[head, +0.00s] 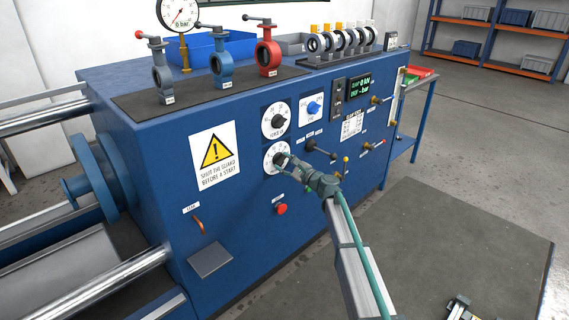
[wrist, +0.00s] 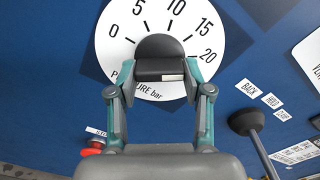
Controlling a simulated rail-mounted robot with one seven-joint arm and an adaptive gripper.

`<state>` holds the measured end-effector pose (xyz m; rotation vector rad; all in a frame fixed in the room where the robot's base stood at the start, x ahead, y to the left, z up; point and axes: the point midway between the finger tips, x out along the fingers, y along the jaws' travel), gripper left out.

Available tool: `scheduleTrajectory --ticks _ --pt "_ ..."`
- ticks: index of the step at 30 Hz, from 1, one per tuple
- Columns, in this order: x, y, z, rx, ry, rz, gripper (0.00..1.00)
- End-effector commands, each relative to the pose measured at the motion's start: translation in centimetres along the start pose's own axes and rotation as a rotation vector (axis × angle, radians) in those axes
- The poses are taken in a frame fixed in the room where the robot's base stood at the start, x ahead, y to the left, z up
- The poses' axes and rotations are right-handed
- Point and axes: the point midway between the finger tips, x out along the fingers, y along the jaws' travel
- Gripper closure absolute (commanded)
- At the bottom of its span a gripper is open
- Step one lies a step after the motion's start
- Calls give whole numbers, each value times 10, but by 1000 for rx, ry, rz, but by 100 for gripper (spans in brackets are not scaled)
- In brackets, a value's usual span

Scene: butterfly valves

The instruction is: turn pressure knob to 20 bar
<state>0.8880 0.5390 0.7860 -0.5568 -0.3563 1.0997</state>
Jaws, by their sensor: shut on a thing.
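The pressure dial (head: 270,154) is a white round plate on the front of the blue machine. In the wrist view the dial (wrist: 117,43) shows marks 0, 5, 10, 15 and 20 bar. Its dark knob (wrist: 160,46) sits in the middle. My gripper (wrist: 160,76) is shut on the knob, one finger on each side. A small white patch shows at the knob's lower edge. I cannot tell for sure which number the knob points to. In the head view my gripper (head: 289,161) reaches the dial from the right and covers part of it.
A force dial (head: 275,120) sits just above. A red button (head: 281,209) is below, and a black-knobbed lever (head: 310,145) is close on the right. A display (head: 359,84) reads 0 kN and no bar value. The floor on the right is mostly open.

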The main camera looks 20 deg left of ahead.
Motion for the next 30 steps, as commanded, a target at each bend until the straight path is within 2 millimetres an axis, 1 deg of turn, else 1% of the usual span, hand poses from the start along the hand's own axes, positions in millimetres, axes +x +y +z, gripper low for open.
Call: scheduleTrajectory --ticks 3,4,8,9,17,20,23,25,30 --pt "0 0 0 0 0 0 85" --pt "0 0 0 -1 0 0 49" --pt "0 0 0 -1 0 0 27" --pt "0 0 0 -1 0 0 25" --pt "0 0 0 -1 0 0 25" --pt "-4 0 0 -2 0 0 25" --pt "-13 1 1 -2 0 0 25" --pt "-23 1 1 -2 0 0 25" --pt "-56 1 2 -2 1 -1 25"
